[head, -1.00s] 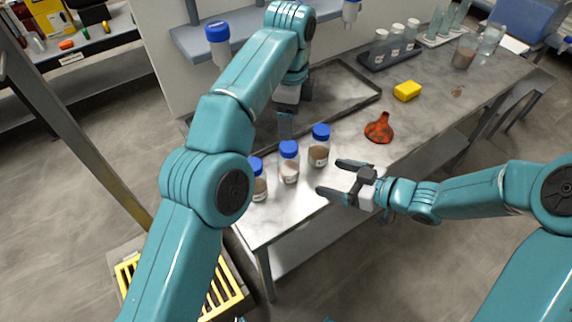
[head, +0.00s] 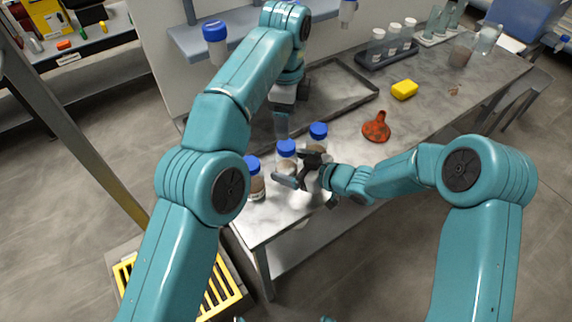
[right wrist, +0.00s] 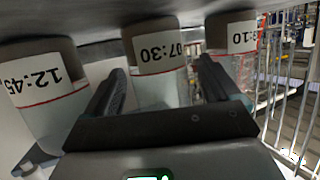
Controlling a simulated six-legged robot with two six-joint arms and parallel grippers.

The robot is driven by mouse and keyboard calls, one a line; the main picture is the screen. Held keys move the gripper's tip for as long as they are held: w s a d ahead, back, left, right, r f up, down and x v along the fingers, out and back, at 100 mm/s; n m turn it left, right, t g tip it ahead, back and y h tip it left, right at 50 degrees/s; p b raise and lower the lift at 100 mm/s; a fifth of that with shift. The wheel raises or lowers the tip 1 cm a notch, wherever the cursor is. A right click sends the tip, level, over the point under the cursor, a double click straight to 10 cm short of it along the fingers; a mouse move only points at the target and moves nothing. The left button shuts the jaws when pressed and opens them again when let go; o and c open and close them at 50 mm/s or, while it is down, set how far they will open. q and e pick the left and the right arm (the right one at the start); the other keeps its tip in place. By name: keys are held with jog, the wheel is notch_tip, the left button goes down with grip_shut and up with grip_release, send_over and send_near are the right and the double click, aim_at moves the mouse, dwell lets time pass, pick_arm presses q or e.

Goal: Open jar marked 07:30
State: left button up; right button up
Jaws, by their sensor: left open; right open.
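Three blue-capped jars stand in a row on the near end of the bench. The middle jar (head: 287,148) is partly covered by my right gripper (head: 296,170). In the right wrist view the jar marked 07:30 (right wrist: 160,52) shows upside down between the open fingers of my right gripper (right wrist: 162,70). No grip on it shows. Beside it are a jar marked 12:45 (right wrist: 45,75) and a jar (right wrist: 233,38) whose label reads partly 8:10 or similar. My left gripper (head: 281,122) points down just above or behind the middle jar's cap, largely edge-on, open.
A left jar (head: 255,180) and a right jar (head: 318,131) stand close on either side. Behind is a dark tray (head: 345,107). An orange-red flask-shaped thing (head: 376,128) and a yellow block (head: 404,90) lie to the right. The bench's front edge is close.

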aim_at(286, 144)
pick_arm(q)
jog(key=shift+w, duration=0.1)
pick_arm(e)
jog(key=shift+w+f, duration=0.1)
grip_shut()
pick_arm(q)
jog(key=m, duration=0.5)
jog(key=shift+m, duration=0.4)
jog(key=m, duration=0.7)
jog(key=shift+m, duration=0.3)
jog(key=shift+f, duration=4.05)
